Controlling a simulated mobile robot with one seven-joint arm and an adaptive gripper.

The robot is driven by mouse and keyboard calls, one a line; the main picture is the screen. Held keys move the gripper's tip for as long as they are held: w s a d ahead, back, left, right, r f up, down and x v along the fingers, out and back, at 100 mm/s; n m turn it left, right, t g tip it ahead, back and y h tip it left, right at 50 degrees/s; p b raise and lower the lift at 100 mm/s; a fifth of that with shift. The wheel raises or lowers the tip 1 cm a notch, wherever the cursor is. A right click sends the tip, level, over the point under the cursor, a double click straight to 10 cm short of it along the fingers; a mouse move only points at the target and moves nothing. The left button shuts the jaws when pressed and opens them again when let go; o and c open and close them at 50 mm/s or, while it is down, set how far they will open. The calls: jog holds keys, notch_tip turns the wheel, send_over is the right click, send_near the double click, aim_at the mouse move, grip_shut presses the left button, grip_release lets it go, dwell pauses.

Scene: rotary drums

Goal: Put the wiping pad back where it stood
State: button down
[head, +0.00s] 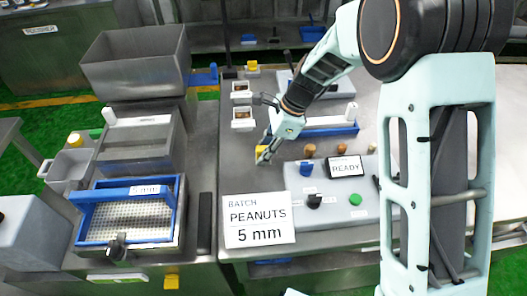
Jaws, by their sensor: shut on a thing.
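The wiping pad appears to be the small yellow block (260,151) at the tip of my gripper (264,157). My gripper is shut on it and partly covers it. My arm reaches in from the upper right and points down to the left. The pad is over the grey worktop (228,163), left of the control panel and behind the batch sign. I cannot tell whether its underside touches the worktop.
The batch sign (259,219) reads "PEANUTS 5 mm". The grey control panel (325,213) carries knobs, buttons and a "READY" display (345,167). Two small white trays (242,119) stand behind the pad. A blue-framed sieve (130,214) sits at left. Some worktop left of the pad is clear.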

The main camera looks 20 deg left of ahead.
jog(key=c, duration=1.7)
grip_release()
jog(key=v, duration=1.2)
jog(key=shift+r, duration=0.15)
